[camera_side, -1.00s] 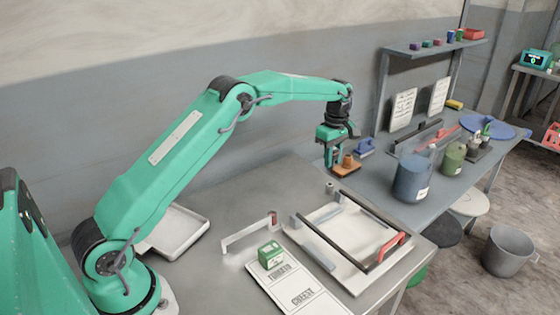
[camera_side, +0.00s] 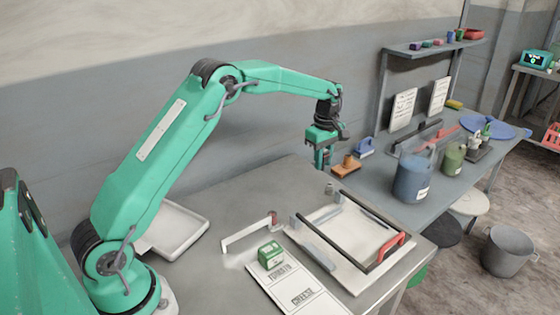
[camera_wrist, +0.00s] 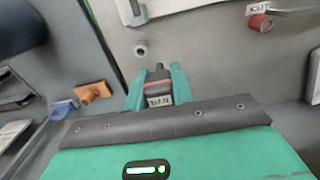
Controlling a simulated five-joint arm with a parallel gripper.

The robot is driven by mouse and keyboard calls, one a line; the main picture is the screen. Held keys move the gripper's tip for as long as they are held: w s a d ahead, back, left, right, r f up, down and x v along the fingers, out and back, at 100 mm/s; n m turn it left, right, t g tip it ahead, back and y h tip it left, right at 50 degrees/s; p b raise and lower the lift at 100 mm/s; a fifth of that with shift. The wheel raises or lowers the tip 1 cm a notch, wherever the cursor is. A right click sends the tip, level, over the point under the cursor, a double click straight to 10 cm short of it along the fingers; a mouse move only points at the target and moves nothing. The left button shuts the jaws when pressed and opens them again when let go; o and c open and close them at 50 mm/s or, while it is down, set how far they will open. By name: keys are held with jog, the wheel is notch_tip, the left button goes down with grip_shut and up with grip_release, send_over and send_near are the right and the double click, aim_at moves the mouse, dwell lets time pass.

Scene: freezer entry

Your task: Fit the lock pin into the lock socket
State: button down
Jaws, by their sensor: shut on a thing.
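My gripper (camera_wrist: 157,84) is shut on a dark piece with a reddish band and a white label (camera_wrist: 158,100), seen between its teal fingers in the wrist view; I take it for the lock pin. In the side view my gripper (camera_side: 322,158) hangs above the far right part of the bench, and the held piece cannot be made out there. A small grey cylinder with a dark hole (camera_side: 330,188) stands on the bench below my gripper, apart from it. It also shows just ahead of the fingers in the wrist view (camera_wrist: 141,50); it may be the lock socket.
A white tray with dark rails and a red handle (camera_side: 390,245) lies at the right front. A bracket with a red end (camera_side: 250,232) and a green box (camera_side: 270,254) stand nearby. Orange (camera_side: 346,168) and blue (camera_side: 364,147) blocks sit on the adjoining bench.

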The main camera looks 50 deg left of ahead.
jog(key=s+f, duration=0.1)
jog(key=s, duration=1.7)
jog(key=shift+s+d+f, duration=0.15)
jog(key=shift+s, duration=0.05)
jog(key=shift+f, duration=0.25)
jog(key=shift+f, duration=1.7)
jog(key=shift+f, duration=2.15)
dwell(0.7)
jog(key=c, duration=1.1)
grip_release()
jog(key=shift+r, duration=0.15)
jog(key=shift+r, duration=3.75)
